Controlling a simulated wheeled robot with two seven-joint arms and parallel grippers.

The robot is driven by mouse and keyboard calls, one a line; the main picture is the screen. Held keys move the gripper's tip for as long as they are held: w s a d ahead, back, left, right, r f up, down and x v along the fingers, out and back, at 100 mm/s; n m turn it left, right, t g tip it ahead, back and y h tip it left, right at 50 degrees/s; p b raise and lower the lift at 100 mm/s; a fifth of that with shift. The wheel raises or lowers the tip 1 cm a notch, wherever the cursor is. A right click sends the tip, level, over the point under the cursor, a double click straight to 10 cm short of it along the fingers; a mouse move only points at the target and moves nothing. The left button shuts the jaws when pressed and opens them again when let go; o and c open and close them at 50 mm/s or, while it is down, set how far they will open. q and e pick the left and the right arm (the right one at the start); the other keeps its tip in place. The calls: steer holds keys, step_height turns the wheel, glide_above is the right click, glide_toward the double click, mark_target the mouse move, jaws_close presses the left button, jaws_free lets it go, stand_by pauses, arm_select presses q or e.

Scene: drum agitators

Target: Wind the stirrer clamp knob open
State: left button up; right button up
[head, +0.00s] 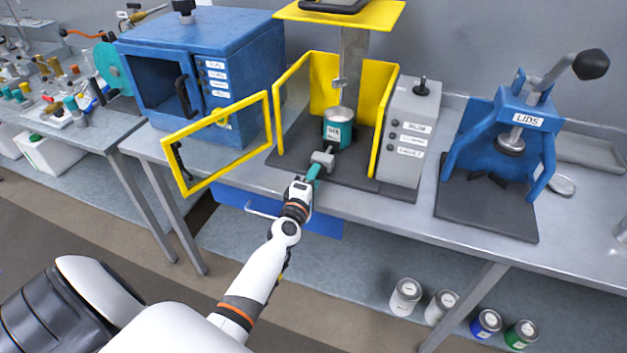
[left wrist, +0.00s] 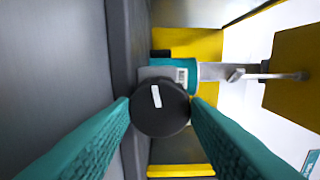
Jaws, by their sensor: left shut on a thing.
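The clamp knob (left wrist: 160,112) is round and black with a white mark, seen face-on in the left wrist view. My left gripper (left wrist: 160,103) has its two teal fingers on either side of the knob, shut on it. In the head view my left gripper (head: 315,171) reaches to the grey clamp block (head: 323,157) at the front of the stirrer's base. Its fingers mostly hide the knob there. A teal can (head: 338,133) with a white label stands behind the clamp, under the stirrer shaft (head: 340,83). My right gripper is not in view.
The yellow-framed guard door (head: 218,146) stands open to the left, near my left arm. A grey control box (head: 409,135) is on the right of the stirrer. A blue cabinet (head: 245,60) and a blue lid press (head: 500,130) flank it. Several cans stand below the bench (head: 400,196).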

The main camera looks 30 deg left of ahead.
arm_select(q)
steer(key=n, duration=0.6)
steer(key=shift+b, duration=0.3)
steer(key=n, duration=0.5)
steer(key=shift+n, duration=0.4)
steer(key=o, duration=1)
steer(key=shift+s, duration=0.1)
steer(key=v, duration=1.1)
steer(key=shift+s+b, duration=0.4)
